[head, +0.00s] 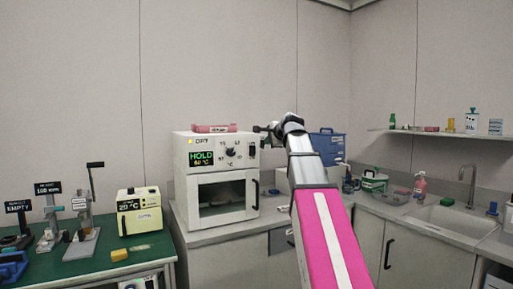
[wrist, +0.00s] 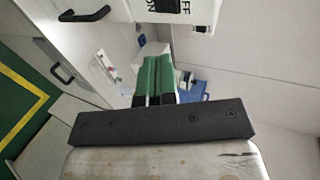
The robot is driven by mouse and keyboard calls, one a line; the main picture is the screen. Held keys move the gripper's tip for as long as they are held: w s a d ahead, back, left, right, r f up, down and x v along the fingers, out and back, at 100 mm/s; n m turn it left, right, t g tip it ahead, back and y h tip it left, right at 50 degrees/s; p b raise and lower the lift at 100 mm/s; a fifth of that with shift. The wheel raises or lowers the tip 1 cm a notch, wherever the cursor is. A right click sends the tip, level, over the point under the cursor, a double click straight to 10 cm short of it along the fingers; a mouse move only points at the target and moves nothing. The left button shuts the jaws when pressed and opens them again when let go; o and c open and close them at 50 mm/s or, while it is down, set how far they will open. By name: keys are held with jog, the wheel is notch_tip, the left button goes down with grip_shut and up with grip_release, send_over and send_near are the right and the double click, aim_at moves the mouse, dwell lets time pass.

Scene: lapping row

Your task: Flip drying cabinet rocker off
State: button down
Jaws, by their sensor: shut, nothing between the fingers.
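The drying cabinet (head: 181,160) is a white box on the counter, with a glass door below a control panel. Its display (head: 202,158) reads HOLD and 60 °C, and a yellow lamp is at the panel's upper left. A small black rocker (head: 251,150) is at the panel's right. In the wrist view the rocker (wrist: 169,5) is cut by the top edge, between ON and OFF lettering; its tilt I cannot tell. My gripper (head: 259,129) is at the cabinet's upper right. In the wrist view its green fingers (wrist: 157,60) are shut and empty, apart from the rocker.
A pink object (head: 214,128) lies on the cabinet's top. A blue box (head: 328,145) stands behind my arm. The sink (head: 450,222) is at right. A cream device (head: 139,211) and presses stand on the green bench at left. The cabinet's front is clear.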

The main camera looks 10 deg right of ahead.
send_near(253, 146)
notch_tip(253, 146, down, 4)
jog(key=w, duration=0.3)
jog(key=shift+w+a, duration=0.7)
jog(key=shift+w, duration=0.25)
jog(key=shift+w+a+r, duration=0.1)
jog(key=shift+w+a, duration=0.15)
jog(key=shift+w, duration=0.4)
jog(key=shift+w+a+r, duration=0.2)
jog(key=shift+w, duration=0.2)
jog(key=shift+r, duration=0.1)
jog(key=shift+r, duration=0.7)
